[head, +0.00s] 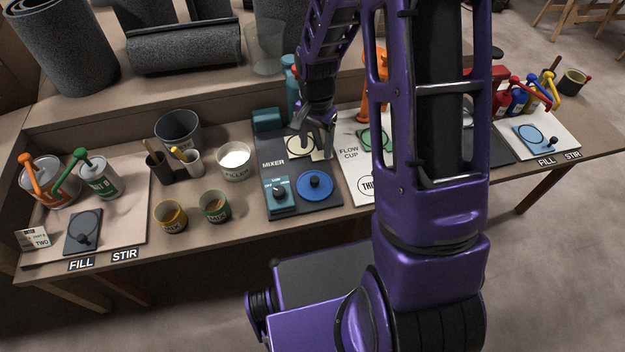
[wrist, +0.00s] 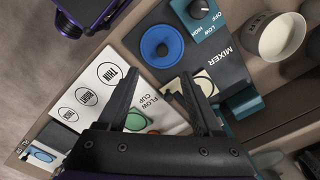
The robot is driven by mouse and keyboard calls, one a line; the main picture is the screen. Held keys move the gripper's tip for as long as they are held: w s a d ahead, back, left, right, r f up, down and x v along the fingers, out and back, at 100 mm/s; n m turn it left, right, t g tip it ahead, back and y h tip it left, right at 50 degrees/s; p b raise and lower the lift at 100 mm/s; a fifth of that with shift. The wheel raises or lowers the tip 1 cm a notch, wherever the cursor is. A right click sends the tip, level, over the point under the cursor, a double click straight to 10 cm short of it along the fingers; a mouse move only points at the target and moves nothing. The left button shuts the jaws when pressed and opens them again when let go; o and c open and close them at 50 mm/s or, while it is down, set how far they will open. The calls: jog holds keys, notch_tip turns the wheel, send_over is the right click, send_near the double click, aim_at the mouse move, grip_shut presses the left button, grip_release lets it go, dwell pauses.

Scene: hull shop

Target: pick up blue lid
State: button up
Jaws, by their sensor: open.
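The blue lid (head: 314,186) is a round disc with a darker knob in its middle. It lies on the dark mixer base (head: 268,208), to the right of the dial panel. In the wrist view the blue lid (wrist: 162,45) shows whole, just beyond the fingertips. My gripper (head: 318,143) is above the back part of the mixer, behind the lid in the head view. In the wrist view my gripper (wrist: 160,84) has its two dark fingers apart with nothing between them. It is not touching the lid.
A white tub marked FILLER (head: 234,160) stands left of the mixer. The white flow cup sheet (head: 358,165) lies to its right, partly behind my arm. Yellow (head: 170,217) and green (head: 214,207) cups stand near the front edge.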

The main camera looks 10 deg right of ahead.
jog(key=b, duration=0.1)
send_over(315, 178)
jog(key=f, duration=0.8)
jog(key=shift+s+f, duration=0.1)
jog(key=shift+s, duration=0.3)
jog(key=shift+w+a+f+b, duration=0.1)
jog(key=shift+f+b, duration=0.1)
jog(key=shift+f, duration=0.75)
jog(key=shift+w+d+f+b, duration=0.1)
jog(key=shift+w+f+b, duration=0.1)
jog(key=shift+f, duration=0.75)
jog(key=shift+w+a+f+b, duration=0.1)
jog(key=shift+f+b, duration=0.1)
jog(key=shift+f, duration=0.75)
grip_shut()
